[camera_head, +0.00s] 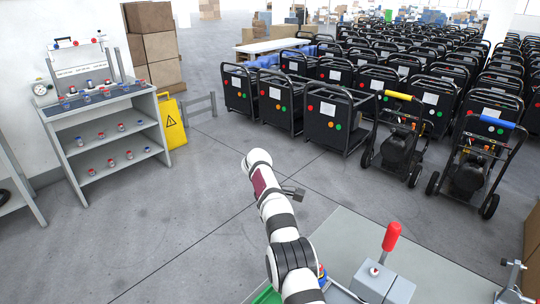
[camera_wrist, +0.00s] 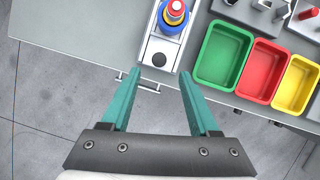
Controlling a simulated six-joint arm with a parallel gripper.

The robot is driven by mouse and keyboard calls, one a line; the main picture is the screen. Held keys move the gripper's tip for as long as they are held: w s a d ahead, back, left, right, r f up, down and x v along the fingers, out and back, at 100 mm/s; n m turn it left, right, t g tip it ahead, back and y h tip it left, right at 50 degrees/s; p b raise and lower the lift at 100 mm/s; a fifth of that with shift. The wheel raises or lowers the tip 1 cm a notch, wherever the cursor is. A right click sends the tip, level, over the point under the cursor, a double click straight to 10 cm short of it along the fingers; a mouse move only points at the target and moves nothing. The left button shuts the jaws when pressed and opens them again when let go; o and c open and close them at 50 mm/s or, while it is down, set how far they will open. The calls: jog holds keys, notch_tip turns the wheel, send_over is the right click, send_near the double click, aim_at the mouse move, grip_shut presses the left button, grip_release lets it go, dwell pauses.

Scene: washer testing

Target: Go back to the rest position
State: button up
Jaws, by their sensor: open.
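My gripper (camera_wrist: 153,82) shows in the wrist view with its two teal fingers wide apart and nothing between them. It hangs over the edge of a grey work table (camera_wrist: 85,30). In the head view my white and black arm reaches up from the bottom, over the floor left of the table (camera_head: 375,240). The gripper end (camera_head: 290,192) is small there and its fingers are hard to make out.
A fixture with a red, yellow and blue stack (camera_wrist: 174,14) stands on the table beside green (camera_wrist: 222,55), red (camera_wrist: 262,70) and yellow (camera_wrist: 297,84) bins. A red-handled lever (camera_head: 391,238) rises from the table. A shelf (camera_head: 108,135) stands left; black machines (camera_head: 330,120) fill the back.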

jog(key=s+d+r+m+y, duration=0.25)
jog(key=s+r+m, duration=0.55)
jog(key=s+r, duration=0.8)
jog(key=s+a+f+m+t+y, duration=0.1)
jog(key=s+m, duration=0.3)
jog(key=s, duration=0.8)
jog(key=s+a+f+m+t+y, duration=0.1)
jog(key=s+f+m, duration=0.3)
jog(key=s, duration=0.7)
jog(key=shift+s+a+m+y, duration=0.35)
jog(key=shift+a+m+y, duration=0.2)
jog(key=shift+m, duration=0.05)
